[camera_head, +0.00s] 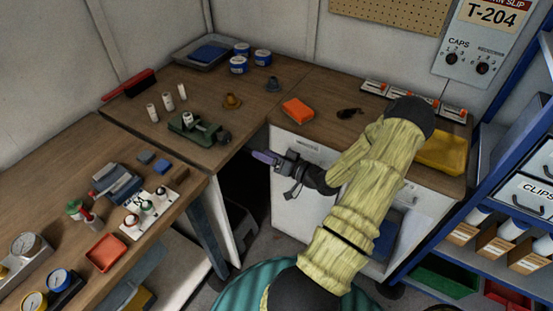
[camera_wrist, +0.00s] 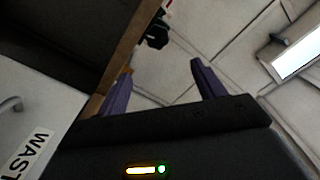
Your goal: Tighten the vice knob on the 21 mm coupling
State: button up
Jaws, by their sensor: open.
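A green vice (camera_head: 192,128) stands on the wooden bench with a pale coupling (camera_head: 187,119) upright in it. Its dark knob (camera_head: 224,138) is at the vice's right end, near the bench edge. The knob also shows small and dark beyond the fingers in the wrist view (camera_wrist: 157,36). My gripper (camera_head: 262,157) has purple fingers, is open and empty, and is in front of the bench corner, to the right of the knob and apart from it. In the wrist view the two fingers (camera_wrist: 160,72) stand wide apart. I cannot read any coupling's size.
Several loose white couplings (camera_head: 167,102) stand behind the vice. A brown cone-like piece (camera_head: 232,101) and an orange box (camera_head: 298,110) stand on the bench farther back. Blue-and-white tins (camera_head: 239,65) are at the back. A drawer cabinet (camera_head: 295,205) is below my gripper.

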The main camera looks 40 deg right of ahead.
jog(key=shift+v, duration=1.65)
jog(key=shift+r, duration=0.1)
jog(key=b+v, duration=0.2)
jog(key=v, duration=1.5)
jog(key=shift+s, duration=0.2)
jog(key=shift+d, duration=0.1)
